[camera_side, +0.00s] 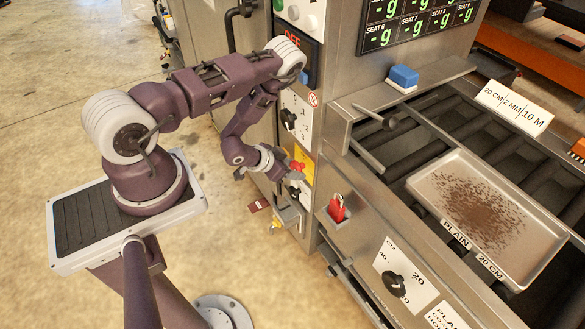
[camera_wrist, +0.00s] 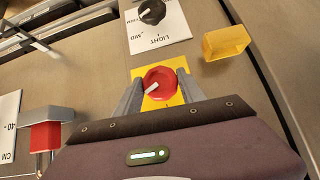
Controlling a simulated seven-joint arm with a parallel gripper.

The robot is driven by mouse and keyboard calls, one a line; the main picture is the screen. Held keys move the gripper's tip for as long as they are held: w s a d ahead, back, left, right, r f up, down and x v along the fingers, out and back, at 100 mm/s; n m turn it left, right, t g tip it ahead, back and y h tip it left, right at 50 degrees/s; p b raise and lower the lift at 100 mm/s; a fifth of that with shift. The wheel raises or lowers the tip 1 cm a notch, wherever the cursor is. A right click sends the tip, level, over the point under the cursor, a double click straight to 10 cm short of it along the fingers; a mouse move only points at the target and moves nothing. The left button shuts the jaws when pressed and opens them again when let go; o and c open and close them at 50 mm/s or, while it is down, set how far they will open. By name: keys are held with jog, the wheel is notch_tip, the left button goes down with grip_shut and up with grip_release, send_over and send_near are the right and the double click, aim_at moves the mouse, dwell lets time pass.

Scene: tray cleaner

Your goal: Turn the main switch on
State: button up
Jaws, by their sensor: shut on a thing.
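The main switch is a red round knob on a yellow plate, seen between my fingers in the wrist view (camera_wrist: 160,84). A pale bar on the knob lies slanted. In the side view the red knob (camera_side: 297,165) is small and partly covered by my gripper (camera_side: 293,172). My gripper's two grey fingers are shut on the knob, one on each side, also in the wrist view (camera_wrist: 158,88).
A black dial marked LIGHT and MID (camera_wrist: 151,12) is close to the switch, with a yellow block (camera_wrist: 226,42) beside it. A red padlock (camera_side: 337,208) hangs at the panel's right. A tray (camera_side: 430,186) with brown crumbs lies on the rollers.

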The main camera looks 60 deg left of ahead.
jog(key=shift+d+m+y, duration=0.15)
jog(key=shift+m+y, duration=0.4)
jog(key=shift+y, duration=0.45)
jog(key=shift+d+m+y, duration=0.1)
jog(key=shift+m+y, duration=0.45)
jog(key=shift+y, duration=0.45)
jog(key=o, duration=1.3)
jog(key=shift+o, duration=0.2)
